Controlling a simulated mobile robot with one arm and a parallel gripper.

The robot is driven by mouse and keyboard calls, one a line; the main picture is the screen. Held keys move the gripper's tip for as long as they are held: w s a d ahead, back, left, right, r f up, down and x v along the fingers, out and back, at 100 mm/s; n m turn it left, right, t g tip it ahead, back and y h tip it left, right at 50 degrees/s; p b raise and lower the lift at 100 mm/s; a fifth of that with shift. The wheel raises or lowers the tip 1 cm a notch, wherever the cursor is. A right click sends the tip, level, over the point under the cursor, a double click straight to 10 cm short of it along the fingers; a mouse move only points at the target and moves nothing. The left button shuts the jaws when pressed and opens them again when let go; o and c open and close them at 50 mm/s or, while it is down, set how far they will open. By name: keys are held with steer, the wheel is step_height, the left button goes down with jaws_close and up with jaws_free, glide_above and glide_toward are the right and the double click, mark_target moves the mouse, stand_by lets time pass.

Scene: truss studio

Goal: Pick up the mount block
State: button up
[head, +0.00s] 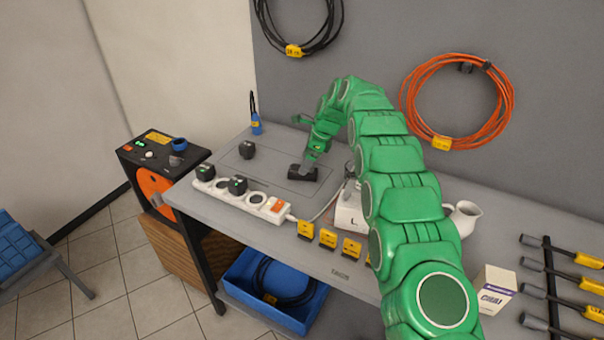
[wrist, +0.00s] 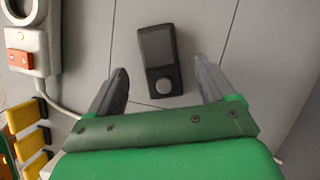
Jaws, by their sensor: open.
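A black block (head: 302,173) with a dark flat face and a round grey knob lies on the grey bench; it looks like the mount block. It also shows in the wrist view (wrist: 158,52), upper middle, with the knob end towards me. My gripper (head: 309,162) is open over it, pointing down. In the wrist view my fingers (wrist: 160,72) stand to either side of the block's near end, with a gap on both sides. Nothing is held. How high the fingertips are above the bench is hard to tell.
A white power strip (head: 243,198) with black plugs lies to the left along the front edge. A white box (head: 350,212), a white jug (head: 463,218) and yellow tags (head: 328,239) are to the right. The bench around the block is mostly clear.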

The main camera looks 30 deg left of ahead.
steer(key=shift+x, duration=2.3)
steer(key=shift+d, duration=0.1)
steer(key=c, duration=1.2)
